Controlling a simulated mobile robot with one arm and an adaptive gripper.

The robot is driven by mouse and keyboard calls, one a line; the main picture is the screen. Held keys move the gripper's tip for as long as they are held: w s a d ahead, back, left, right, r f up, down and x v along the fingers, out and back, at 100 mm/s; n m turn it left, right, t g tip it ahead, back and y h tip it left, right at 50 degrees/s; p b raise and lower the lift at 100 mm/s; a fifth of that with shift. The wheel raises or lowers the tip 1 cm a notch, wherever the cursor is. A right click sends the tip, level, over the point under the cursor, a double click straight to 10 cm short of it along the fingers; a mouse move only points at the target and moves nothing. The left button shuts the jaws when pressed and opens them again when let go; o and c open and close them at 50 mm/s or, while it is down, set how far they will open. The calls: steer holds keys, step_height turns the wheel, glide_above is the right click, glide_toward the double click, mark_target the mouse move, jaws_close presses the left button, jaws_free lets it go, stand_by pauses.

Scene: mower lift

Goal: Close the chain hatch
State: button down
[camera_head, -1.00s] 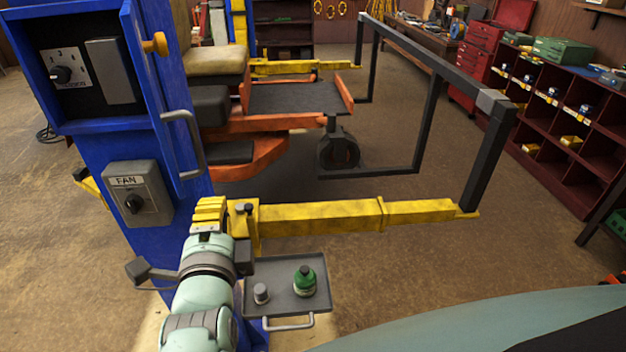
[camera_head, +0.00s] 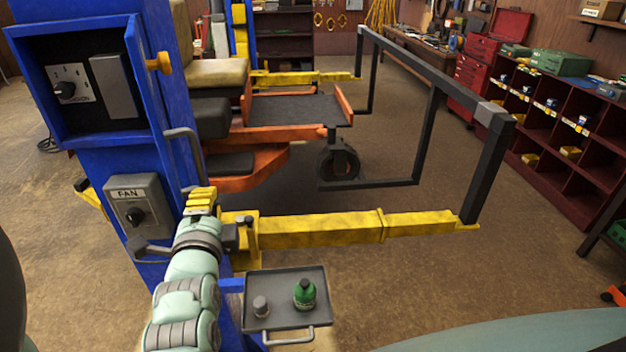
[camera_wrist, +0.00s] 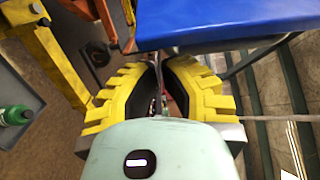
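A blue lift column (camera_head: 115,165) stands at the left in the head view, with a grey bar handle (camera_head: 183,150) on its right side. I cannot make out for sure which panel is the chain hatch. My gripper (camera_head: 202,194), with yellow fingers, is at the lower end of this handle. In the wrist view, the two yellow fingers (camera_wrist: 160,75) come close together at their tips, under the edge of a blue panel (camera_wrist: 215,18). A thin grey part shows near the tips. I cannot tell whether the fingers grip it.
An open blue control box (camera_head: 95,80) and a FAN switch (camera_head: 138,203) are on the column. A grey tray (camera_head: 288,278) with a green bottle (camera_head: 304,294) juts out beside my arm. A yellow lift arm (camera_head: 330,229) extends right. Floor lies beyond.

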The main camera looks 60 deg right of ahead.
steer(key=shift+w+a+p, duration=0.4)
steer(key=shift+a+p, duration=0.3)
steer(key=shift+p, duration=0.25)
steer(key=shift+w+a, duration=0.1)
steer(key=shift+a, duration=0.1)
